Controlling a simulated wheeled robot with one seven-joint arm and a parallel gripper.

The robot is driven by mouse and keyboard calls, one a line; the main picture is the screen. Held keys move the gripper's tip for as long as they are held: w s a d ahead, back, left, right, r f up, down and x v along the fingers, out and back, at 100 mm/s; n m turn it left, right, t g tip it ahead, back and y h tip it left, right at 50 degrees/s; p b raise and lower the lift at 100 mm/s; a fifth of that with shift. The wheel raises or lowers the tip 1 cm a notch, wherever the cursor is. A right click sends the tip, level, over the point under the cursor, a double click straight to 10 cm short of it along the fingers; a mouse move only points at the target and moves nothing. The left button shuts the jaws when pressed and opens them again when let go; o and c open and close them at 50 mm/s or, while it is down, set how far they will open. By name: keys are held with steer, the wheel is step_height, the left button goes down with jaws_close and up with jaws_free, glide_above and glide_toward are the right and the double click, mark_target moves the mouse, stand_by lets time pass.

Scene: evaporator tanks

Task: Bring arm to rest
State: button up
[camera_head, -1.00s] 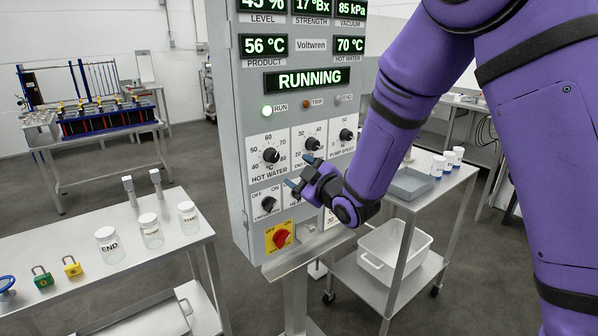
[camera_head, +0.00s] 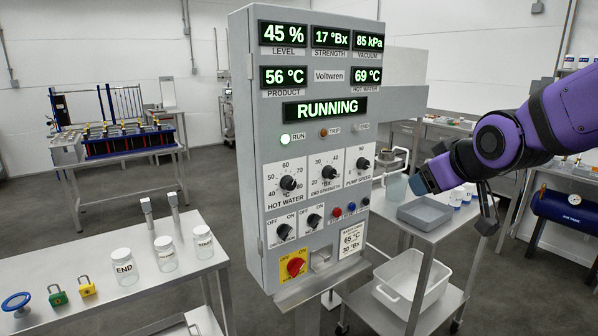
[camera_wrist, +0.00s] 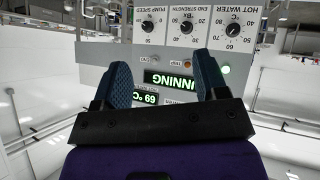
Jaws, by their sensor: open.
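My gripper (camera_head: 424,178) is at the right in the head view, to the right of the control panel (camera_head: 252,160) and apart from it. Its blue fingertips point left. In the wrist view my gripper (camera_wrist: 165,85) shows two blue fingers spread apart with nothing between them. Behind them the control panel (camera_wrist: 95,55) appears upside down. In the head view its status display (camera_head: 325,109) reads RUNNING and the green RUN lamp (camera_head: 285,140) is lit. My purple arm extends in from the right edge.
A steel table (camera_head: 205,263) with lidded jars (camera_head: 124,268) and padlocks (camera_head: 57,296) stands at left front. A cart (camera_head: 425,232) with a grey tray (camera_head: 422,212) and a white bin (camera_head: 412,280) stands below my gripper. A blue tank (camera_head: 568,210) is at right.

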steer(key=s+d+m+g, duration=0.2)
steer(key=s, duration=0.8)
steer(key=s+d+m+g+h, duration=0.1)
steer(key=s+d+m+g, duration=0.1)
steer(key=s, duration=0.9)
steer(key=shift+s+d+r+m+g+h, duration=0.3)
steer(key=shift+d+r+m+g, duration=0.1)
steer(key=shift+d+m, duration=0.3)
